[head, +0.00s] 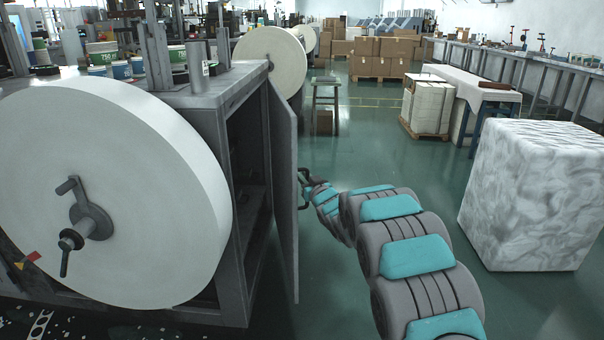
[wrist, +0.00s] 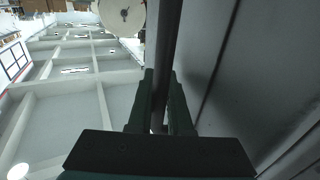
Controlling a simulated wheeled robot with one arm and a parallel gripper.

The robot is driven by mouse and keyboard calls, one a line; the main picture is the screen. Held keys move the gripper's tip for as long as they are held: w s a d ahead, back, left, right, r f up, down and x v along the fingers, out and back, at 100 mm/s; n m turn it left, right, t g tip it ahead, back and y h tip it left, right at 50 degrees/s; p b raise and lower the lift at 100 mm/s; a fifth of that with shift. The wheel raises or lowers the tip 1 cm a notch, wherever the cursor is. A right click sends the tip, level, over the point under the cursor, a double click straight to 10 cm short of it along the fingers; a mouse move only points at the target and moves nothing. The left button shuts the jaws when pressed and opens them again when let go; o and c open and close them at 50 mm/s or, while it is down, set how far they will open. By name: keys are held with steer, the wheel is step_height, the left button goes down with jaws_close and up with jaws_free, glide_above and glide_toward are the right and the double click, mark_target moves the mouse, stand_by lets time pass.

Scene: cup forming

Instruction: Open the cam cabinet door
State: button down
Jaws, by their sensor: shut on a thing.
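The grey cam cabinet (head: 218,98) stands at left in the head view, behind a big white paper roll. Its door (head: 284,190) is swung open, seen nearly edge-on, and the dark inside with a shelf shows to the left of it. My gripper (head: 304,180) is at the outer right face of the door. In the wrist view, my gripper's two dark fingers (wrist: 160,88) are shut around the dark door handle bar (wrist: 167,40). The grey door face (wrist: 245,85) fills the right of that view. The handle is mostly hidden by my gripper in the head view.
A large white paper roll (head: 110,190) with a crank stands in front of the cabinet. A marbled white block (head: 535,195) stands at right. A stool (head: 326,100) and cardboard boxes (head: 385,58) are farther back. The green floor (head: 400,160) between is clear.

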steer(key=c, duration=1.1)
jaws_free()
steer(key=shift+s+f, duration=0.1)
steer(key=shift+b+v, duration=0.45)
steer(key=shift+v, duration=3.5)
steer(key=shift+c, duration=0.4)
